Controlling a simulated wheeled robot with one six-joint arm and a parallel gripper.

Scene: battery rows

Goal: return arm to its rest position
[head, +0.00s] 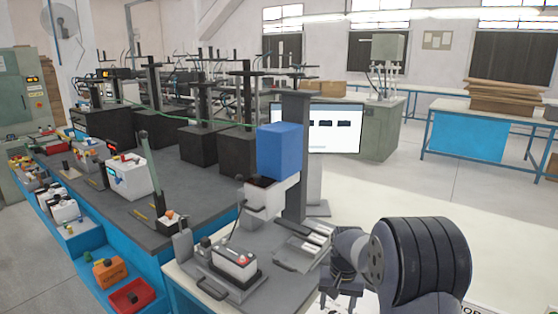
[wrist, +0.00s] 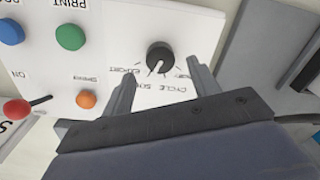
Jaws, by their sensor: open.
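My gripper (head: 342,288) is in the lower right part of the head view, at the end of my dark arm. In the wrist view my gripper (wrist: 161,85) shows two grey fingers spread apart with nothing between them. Past the fingertips is a white control panel (wrist: 190,30) with a black rotary knob (wrist: 160,57), which appears between the fingers. I cannot tell the exact gap from fingertips to knob.
The panel also has blue (wrist: 10,32), green (wrist: 70,37) and orange (wrist: 86,99) buttons and a red-tipped lever (wrist: 17,109). In the head view, a grey station with a blue block (head: 279,150) and a battery (head: 234,262) stands left of my gripper. Floor to the right is clear.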

